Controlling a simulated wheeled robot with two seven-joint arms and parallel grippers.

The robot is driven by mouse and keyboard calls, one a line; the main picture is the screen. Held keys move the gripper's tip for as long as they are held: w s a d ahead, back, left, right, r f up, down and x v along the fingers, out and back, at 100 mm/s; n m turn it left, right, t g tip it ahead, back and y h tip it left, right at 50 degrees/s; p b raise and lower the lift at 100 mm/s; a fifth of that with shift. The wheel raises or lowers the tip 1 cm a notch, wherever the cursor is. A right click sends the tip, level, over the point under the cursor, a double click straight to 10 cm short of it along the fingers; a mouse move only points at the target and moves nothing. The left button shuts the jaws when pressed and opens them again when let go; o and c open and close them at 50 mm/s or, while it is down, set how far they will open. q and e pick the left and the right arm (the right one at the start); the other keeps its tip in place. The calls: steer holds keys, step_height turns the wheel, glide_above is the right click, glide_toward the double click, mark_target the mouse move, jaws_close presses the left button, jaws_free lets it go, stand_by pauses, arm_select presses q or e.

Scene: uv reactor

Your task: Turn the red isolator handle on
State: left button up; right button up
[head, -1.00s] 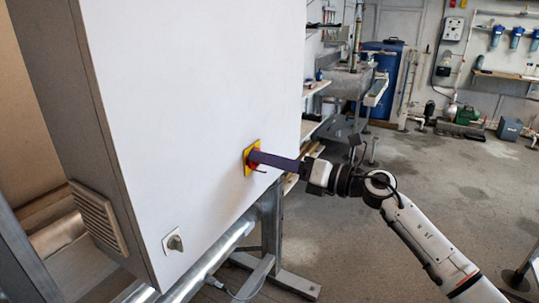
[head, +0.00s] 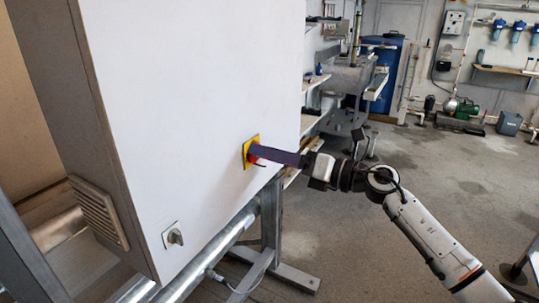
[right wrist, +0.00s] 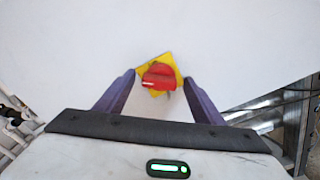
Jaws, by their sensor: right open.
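The red isolator handle (right wrist: 159,75) sits on a yellow plate (right wrist: 173,60) on the white cabinet face. In the right wrist view it lies between and just beyond the tips of my right gripper (right wrist: 159,77). The fingers stand apart, one on each side, and I cannot tell whether they touch it. In the head view my right gripper (head: 254,154) reaches the yellow plate (head: 246,160) from the right, and its purple fingers hide most of the red handle (head: 253,160). My left gripper is not in view.
The white cabinet (head: 190,90) fills the left. A small grey knob (head: 175,237) is lower on its face, and a vent (head: 98,212) is on its side. A metal frame (head: 271,215) stands below. Open floor (head: 390,230) lies to the right.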

steer(key=b+v, duration=0.1)
steer(key=v, duration=0.8)
steer(key=shift+s+d, duration=0.2)
steer(key=shift+d, duration=0.1)
